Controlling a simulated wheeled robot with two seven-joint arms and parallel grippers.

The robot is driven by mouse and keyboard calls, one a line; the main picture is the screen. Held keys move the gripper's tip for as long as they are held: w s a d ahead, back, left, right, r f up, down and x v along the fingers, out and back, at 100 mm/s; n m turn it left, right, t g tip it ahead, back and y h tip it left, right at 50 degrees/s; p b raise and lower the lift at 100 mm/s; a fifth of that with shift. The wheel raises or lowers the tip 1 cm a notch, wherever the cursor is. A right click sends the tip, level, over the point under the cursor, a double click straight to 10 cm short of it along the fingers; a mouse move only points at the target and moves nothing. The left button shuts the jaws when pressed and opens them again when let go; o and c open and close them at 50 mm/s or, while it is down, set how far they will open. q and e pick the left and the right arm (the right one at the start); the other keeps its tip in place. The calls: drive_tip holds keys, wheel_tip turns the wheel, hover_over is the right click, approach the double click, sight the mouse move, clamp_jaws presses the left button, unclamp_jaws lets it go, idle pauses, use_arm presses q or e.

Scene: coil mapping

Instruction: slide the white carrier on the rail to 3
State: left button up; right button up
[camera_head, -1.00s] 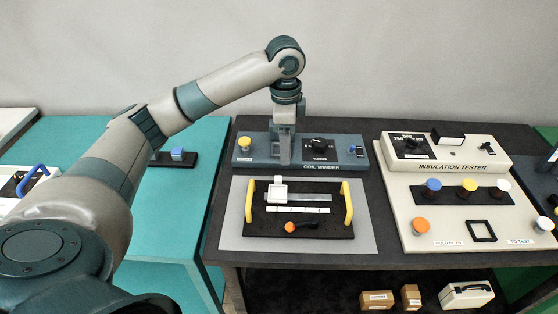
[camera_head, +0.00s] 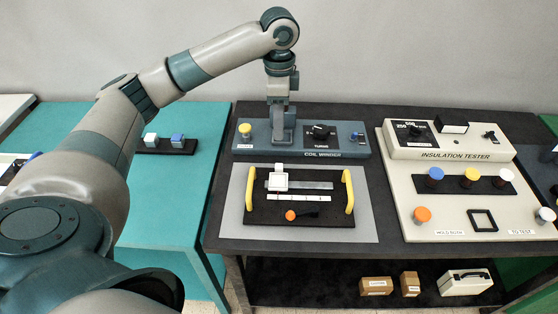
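The white carrier (camera_head: 279,181) sits near the left end of the grey rail (camera_head: 312,185), on a black board (camera_head: 322,220) with two yellow handles. A white marked strip (camera_head: 300,197) lies just in front of the rail; its markings are too small to read. My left gripper (camera_head: 283,139) points down, above and behind the carrier in the picture, in front of the coil winder. It looks apart from the carrier. Its fingers are seen edge-on, so their opening is unclear. My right gripper is not in view.
The coil winder (camera_head: 348,140) stands behind the board. An orange-ended lever (camera_head: 291,215) lies in front of the strip, between the yellow handles (camera_head: 348,190). The insulation tester (camera_head: 455,207) is to the right. A teal table (camera_head: 170,205) is at left.

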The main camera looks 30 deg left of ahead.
sight(279, 165)
use_arm(q)
wheel_tip(279, 165, down, 15)
drive_tip(key=p, duration=0.2)
drive_tip(key=shift+p, duration=0.3)
clamp_jaws()
